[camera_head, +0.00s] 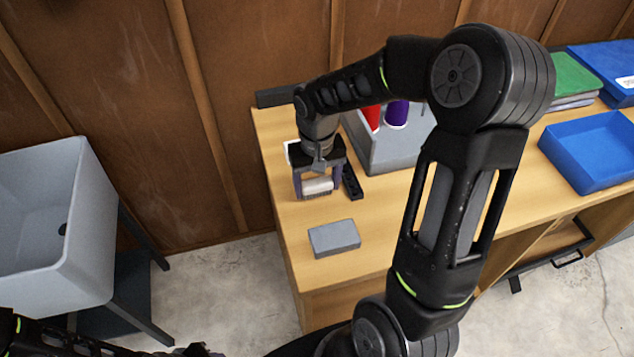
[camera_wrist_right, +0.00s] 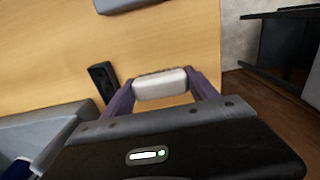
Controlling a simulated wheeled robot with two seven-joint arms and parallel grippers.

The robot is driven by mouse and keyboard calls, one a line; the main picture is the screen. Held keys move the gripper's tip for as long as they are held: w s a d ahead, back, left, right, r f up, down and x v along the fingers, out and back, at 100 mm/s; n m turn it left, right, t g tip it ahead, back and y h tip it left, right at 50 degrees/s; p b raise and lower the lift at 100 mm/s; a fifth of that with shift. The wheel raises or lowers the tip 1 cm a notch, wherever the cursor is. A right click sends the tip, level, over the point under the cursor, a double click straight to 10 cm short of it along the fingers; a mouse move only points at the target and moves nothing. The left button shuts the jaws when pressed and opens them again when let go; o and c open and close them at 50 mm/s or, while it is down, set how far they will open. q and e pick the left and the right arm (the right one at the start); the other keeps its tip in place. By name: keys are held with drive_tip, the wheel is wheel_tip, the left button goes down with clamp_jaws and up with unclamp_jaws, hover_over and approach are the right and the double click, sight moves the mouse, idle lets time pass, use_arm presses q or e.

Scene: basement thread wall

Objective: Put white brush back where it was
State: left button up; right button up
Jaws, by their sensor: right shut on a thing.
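The white brush (camera_head: 318,186) is held between the fingers of my right gripper (camera_head: 317,184), above the left part of the wooden bench. In the right wrist view the white brush (camera_wrist_right: 160,84) sits crosswise between the two purple fingers of the right gripper (camera_wrist_right: 161,88), with its bristle edge facing away from the gripper. I cannot tell whether it touches the bench top. A dark arm link of my left arm shows at the lower left of the head view, but its gripper cannot be made out.
The wooden bench (camera_head: 379,190) carries a grey block (camera_head: 334,238), a black strip (camera_head: 352,182), a grey bin (camera_head: 393,157) with red and purple items, and a blue tray (camera_head: 592,150). A grey sink (camera_head: 60,215) stands left.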

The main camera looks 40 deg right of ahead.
sight(317, 182)
drive_tip(key=shift+f, duration=0.25)
drive_tip(key=o, duration=1.3)
drive_tip(key=shift+r, duration=0.15)
wheel_tip(317, 182, up, 12)
drive_tip(key=shift+r, duration=0.15)
